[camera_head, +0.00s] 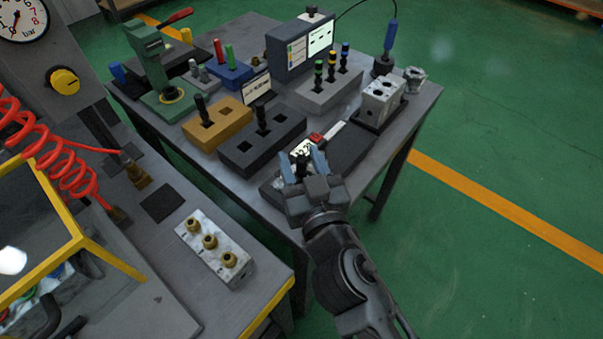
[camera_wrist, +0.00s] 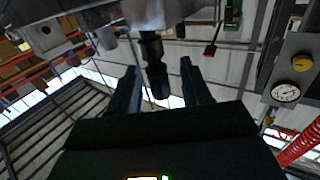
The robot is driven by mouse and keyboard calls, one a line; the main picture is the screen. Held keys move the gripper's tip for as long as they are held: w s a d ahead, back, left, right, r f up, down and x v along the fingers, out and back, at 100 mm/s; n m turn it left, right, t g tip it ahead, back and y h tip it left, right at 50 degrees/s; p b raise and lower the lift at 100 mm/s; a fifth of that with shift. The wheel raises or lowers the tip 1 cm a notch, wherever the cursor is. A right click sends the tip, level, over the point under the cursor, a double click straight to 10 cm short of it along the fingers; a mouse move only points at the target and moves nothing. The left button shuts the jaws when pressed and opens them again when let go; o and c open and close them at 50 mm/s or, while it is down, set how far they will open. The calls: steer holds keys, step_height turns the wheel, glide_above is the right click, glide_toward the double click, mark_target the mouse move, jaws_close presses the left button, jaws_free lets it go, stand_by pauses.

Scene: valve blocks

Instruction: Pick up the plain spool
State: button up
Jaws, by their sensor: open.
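A dark spool (camera_head: 302,166) with no coloured band that I can make out stands at the near right of the table. My gripper (camera_head: 303,160) is open there, with one blue-grey finger on each side of the spool. The wrist view, which appears upside down, shows the dark spool (camera_wrist: 155,68) between the two fingers of my gripper (camera_wrist: 160,80), with gaps beside it. Other dark spools stand in the orange block (camera_head: 232,126) and the black block (camera_head: 240,160). My gripper hides the foot of the near spool.
A grey block (camera_head: 318,98) holds spools with green, yellow and blue bands. A metal valve block (camera_head: 382,98) stands at the right edge. A black unit with a red button (camera_head: 316,138) lies just behind my gripper. A green press (camera_head: 158,75) stands at back left.

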steer(key=shift+c, duration=0.5)
jaws_close()
